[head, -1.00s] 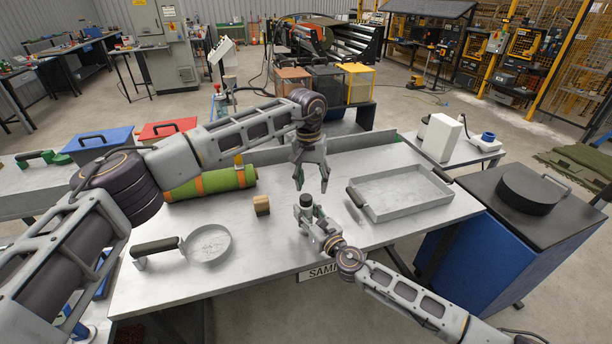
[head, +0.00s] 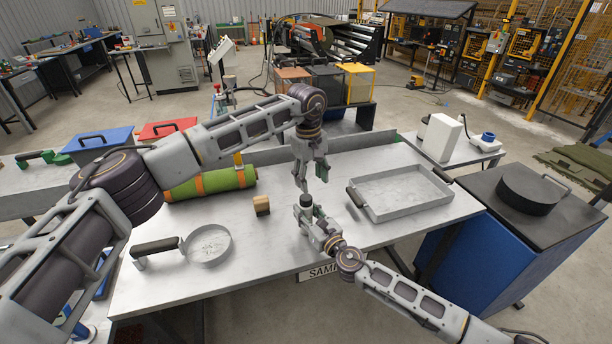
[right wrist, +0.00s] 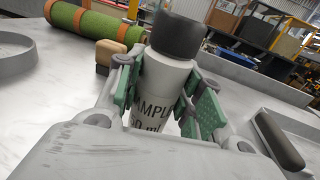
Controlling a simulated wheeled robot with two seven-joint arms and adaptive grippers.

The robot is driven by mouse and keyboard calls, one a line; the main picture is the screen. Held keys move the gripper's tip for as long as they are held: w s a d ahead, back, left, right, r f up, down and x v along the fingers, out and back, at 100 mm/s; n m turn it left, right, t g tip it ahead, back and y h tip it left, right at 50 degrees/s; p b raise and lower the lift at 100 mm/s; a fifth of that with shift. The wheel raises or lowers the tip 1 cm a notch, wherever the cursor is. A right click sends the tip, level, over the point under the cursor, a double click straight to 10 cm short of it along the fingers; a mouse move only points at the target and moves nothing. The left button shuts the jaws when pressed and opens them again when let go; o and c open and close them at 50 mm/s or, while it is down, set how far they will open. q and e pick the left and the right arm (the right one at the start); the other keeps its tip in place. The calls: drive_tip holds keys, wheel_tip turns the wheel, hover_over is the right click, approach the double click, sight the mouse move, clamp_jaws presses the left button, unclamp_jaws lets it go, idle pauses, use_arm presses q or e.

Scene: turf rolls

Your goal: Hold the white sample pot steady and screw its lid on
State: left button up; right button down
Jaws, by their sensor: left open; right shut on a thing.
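The white sample pot (right wrist: 165,85) stands upright in the right wrist view, with printed lettering on its side. Its dark lid (right wrist: 176,35) sits on top of it and also shows in the head view (head: 306,200). I cannot tell how far the lid is threaded. My right gripper (head: 307,214) is shut on the pot's body, with green pads on either side of it. My left gripper (head: 315,184) points down just above the lid, open and empty, with a gap between its fingertips and the lid.
A wooden block (head: 262,206) and a round pan (head: 209,258) lie to the left on the metal table (head: 270,245). A green turf roll (head: 212,184) lies behind them. A shallow grey tray (head: 400,212) is to the right. The table between pan and pot is clear.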

use_arm(q)
drive_tip(key=n, duration=0.4)
drive_tip(key=shift+a+r+n, duration=0.1)
drive_tip(key=shift+r+n, duration=0.1)
drive_tip(key=shift+n, duration=0.2)
drive_tip(key=n, duration=0.5)
drive_tip(key=shift+a+r+n, duration=0.1)
drive_tip(key=shift+n, duration=0.2)
drive_tip(key=n, duration=0.4)
drive_tip(key=shift+a+n, duration=0.15)
drive_tip(key=shift+n, duration=0.25)
drive_tip(key=n, duration=0.5)
drive_tip(key=shift+a, duration=0.1)
drive_tip(key=n, duration=0.6)
drive_tip(key=shift+a+y, duration=0.15)
drive_tip(key=shift+y, duration=0.15)
drive_tip(key=n, duration=0.4)
drive_tip(key=shift+a+n, duration=0.1)
drive_tip(key=shift+n, duration=0.3)
drive_tip(key=n, duration=1)
drive_tip(key=shift+a+n, duration=0.1)
drive_tip(key=shift+n, duration=0.3)
